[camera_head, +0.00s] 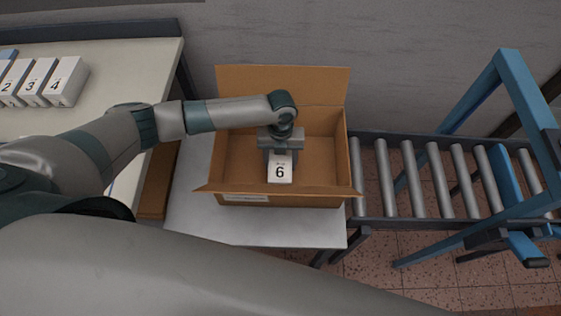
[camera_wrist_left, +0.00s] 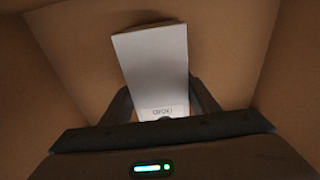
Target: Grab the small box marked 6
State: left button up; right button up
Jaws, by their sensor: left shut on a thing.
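The small white box marked 6 (camera_head: 280,168) is inside the open cardboard box (camera_head: 240,198) in the head view. My left gripper (camera_head: 279,150) reaches down into the cardboard box and is shut on the small box. In the left wrist view the small white box (camera_wrist_left: 152,65) sits between the two dark fingers (camera_wrist_left: 166,100), with brown cardboard walls around it. I cannot tell whether its bottom touches the cardboard floor. My right gripper is not in view.
The cardboard box stands on a light table (camera_head: 200,224). A roller conveyor (camera_head: 415,178) with a blue frame (camera_head: 480,95) is at the right. White boxes marked 2, 3 (camera_head: 35,82) and 4 (camera_head: 66,82) stand on the left table (camera_head: 125,72).

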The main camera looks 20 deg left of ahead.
aim_at(281, 160)
pick_arm(q)
notch_tip(281, 160, up, 9)
jog(key=shift+w+f+b, duration=0.1)
jog(key=shift+f+b, duration=0.05)
jog(key=shift+b, duration=0.95)
jog(key=shift+r, duration=0.6)
